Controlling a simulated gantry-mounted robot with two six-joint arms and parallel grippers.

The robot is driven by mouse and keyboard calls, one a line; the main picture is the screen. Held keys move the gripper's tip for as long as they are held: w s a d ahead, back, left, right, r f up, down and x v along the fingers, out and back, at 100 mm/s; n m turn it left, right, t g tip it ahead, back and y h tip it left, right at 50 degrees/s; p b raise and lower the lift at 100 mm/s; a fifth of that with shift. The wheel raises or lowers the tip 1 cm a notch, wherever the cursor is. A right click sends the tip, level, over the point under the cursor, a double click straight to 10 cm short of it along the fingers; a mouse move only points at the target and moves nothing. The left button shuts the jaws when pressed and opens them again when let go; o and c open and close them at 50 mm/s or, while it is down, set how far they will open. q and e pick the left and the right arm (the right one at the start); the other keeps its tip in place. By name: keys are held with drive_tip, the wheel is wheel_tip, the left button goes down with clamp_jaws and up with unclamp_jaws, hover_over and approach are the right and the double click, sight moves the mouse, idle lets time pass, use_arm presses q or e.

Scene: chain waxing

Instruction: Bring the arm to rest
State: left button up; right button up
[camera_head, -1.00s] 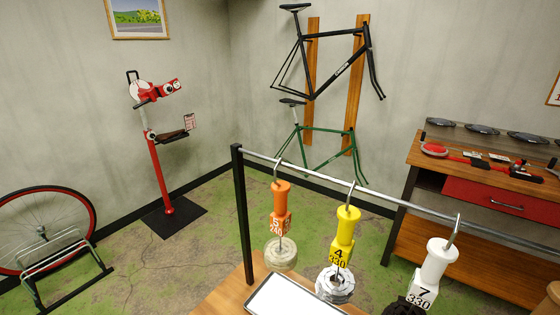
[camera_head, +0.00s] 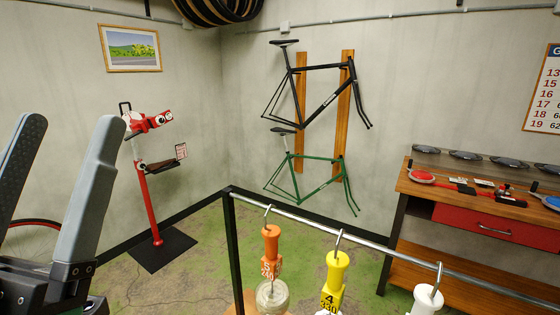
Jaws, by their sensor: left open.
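My left gripper (camera_head: 68,182) is at the left edge of the head view, raised in the air with its two grey fingers apart. Nothing is between the fingers. It is well to the left of the hanging rail (camera_head: 340,232) and touches nothing that I can see. My right gripper is not in view.
An orange tagged holder (camera_head: 271,252), a yellow one (camera_head: 335,280) and a white one (camera_head: 426,300) hang from the rail by hooks. A red repair stand (camera_head: 149,200) stands behind my left gripper. A wooden workbench (camera_head: 470,205) is at the right.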

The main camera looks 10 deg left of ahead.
use_arm(q)
wheel_tip(320, 180, up, 38)
drive_tip(key=d+g+h+p, duration=0.1)
drive_tip(key=d+h+p, duration=0.1)
drive_tip(key=p, duration=3.6)
drive_tip(key=shift+d+f+m+h, duration=0.25)
drive_tip(key=shift+d+m+h, duration=0.15)
drive_tip(key=shift+h, duration=0.3)
